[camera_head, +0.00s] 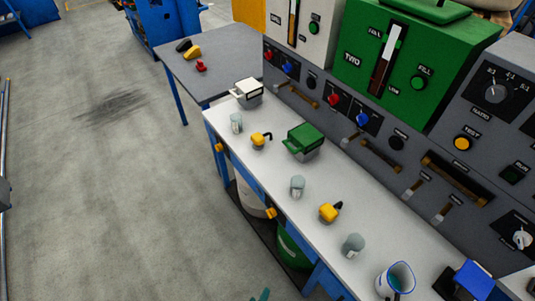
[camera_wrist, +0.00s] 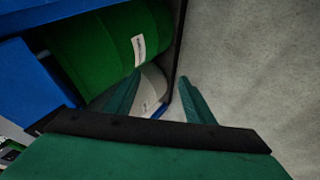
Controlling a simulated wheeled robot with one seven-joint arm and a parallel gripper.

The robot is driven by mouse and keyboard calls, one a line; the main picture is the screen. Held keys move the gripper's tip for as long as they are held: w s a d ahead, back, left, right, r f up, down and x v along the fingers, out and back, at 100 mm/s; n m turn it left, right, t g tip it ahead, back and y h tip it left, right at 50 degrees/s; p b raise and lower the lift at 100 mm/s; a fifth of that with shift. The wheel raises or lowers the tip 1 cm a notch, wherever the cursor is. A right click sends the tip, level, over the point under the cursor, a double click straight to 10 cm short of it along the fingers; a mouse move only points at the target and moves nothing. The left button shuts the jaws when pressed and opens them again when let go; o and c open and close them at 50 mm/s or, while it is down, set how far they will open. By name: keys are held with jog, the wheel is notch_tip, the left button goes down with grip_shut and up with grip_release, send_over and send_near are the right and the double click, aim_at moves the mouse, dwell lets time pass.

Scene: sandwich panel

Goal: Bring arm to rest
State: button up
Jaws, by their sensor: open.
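My gripper (camera_wrist: 158,92) shows in the wrist view with two dark green fingers apart and nothing between them. Beyond the fingers are a green drum (camera_wrist: 110,45) with a white label and a pale drum (camera_wrist: 152,88), low beside the concrete floor. In the head view only a small teal tip of my gripper (camera_head: 262,295) shows at the bottom edge, left of the bench. The rest of my arm is out of that view.
The white bench top (camera_head: 330,178) holds a green-lidded box (camera_head: 305,138), yellow-topped items, glass jars and a blue-rimmed white jug (camera_head: 396,279). A control panel (camera_head: 345,90) stands behind. A blue bench frame (camera_wrist: 35,80) is close left in the wrist view. Floor (camera_head: 110,190) at left is clear.

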jog(key=s+r+m+t+y, duration=0.35)
jog(key=s+r, duration=0.45)
jog(key=r, duration=0.5)
jog(key=s+d+r+m+t, duration=0.1)
jog(key=r+m+t, duration=0.1)
jog(key=r, duration=0.9)
jog(key=s+d+r+m+t, duration=0.1)
jog(key=d+r+m+t, duration=0.1)
jog(key=r, duration=0.9)
jog(key=shift+s+d, duration=0.25)
jog(key=shift+s, duration=0.05)
